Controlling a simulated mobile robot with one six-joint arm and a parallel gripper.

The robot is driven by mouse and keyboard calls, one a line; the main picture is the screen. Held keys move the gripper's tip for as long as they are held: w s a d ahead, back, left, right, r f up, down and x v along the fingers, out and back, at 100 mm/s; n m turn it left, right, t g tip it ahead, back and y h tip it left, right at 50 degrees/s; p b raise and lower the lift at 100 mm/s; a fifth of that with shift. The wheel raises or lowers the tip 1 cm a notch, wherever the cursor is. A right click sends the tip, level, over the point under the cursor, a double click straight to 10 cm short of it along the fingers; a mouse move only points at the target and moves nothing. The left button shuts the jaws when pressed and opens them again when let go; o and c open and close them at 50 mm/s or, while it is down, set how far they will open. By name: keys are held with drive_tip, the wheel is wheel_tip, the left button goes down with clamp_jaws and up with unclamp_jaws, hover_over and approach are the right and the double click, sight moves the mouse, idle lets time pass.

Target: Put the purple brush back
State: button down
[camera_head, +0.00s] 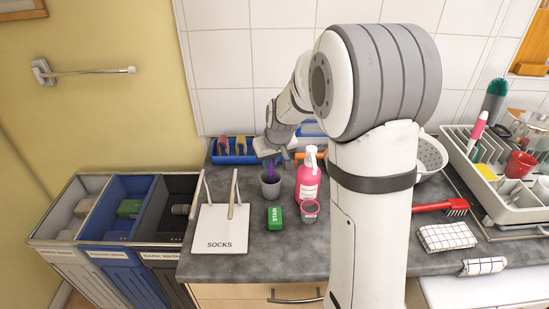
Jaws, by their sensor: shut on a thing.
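The purple brush (270,170) stands upright over the grey cup (270,187) on the counter. Its lower end is hidden by the cup's rim. My gripper (270,153) is above the cup and shut on the brush's upper end. The fingers are small and partly hidden in this view, and I cannot tell whether the brush touches the cup's bottom.
A pink soap bottle (308,179) and a green box (274,218) stand close to the cup. A SOCKS board (221,228) lies at left. A blue tray (232,158) is behind. A red brush (445,207) and a dish rack (485,190) are at right.

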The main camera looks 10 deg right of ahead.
drive_tip(key=shift+f, duration=0.1)
drive_tip(key=c, duration=1.4)
unclamp_jaws()
drive_tip(key=a+b+v, duration=0.1)
drive_tip(key=b+v, duration=0.1)
drive_tip(key=v, duration=1)
drive_tip(key=s+f+m, duration=0.1)
drive_tip(key=s, duration=1.1)
drive_tip(key=s+d+f+m+g, duration=0.1)
drive_tip(key=s+f, duration=0.1)
drive_tip(key=s, duration=1)
drive_tip(key=shift+s+d+f+h, duration=0.25)
drive_tip(key=shift+s+d+h, duration=0.05)
drive_tip(key=shift+s+h, duration=0.1)
drive_tip(key=shift+w, duration=0.15)
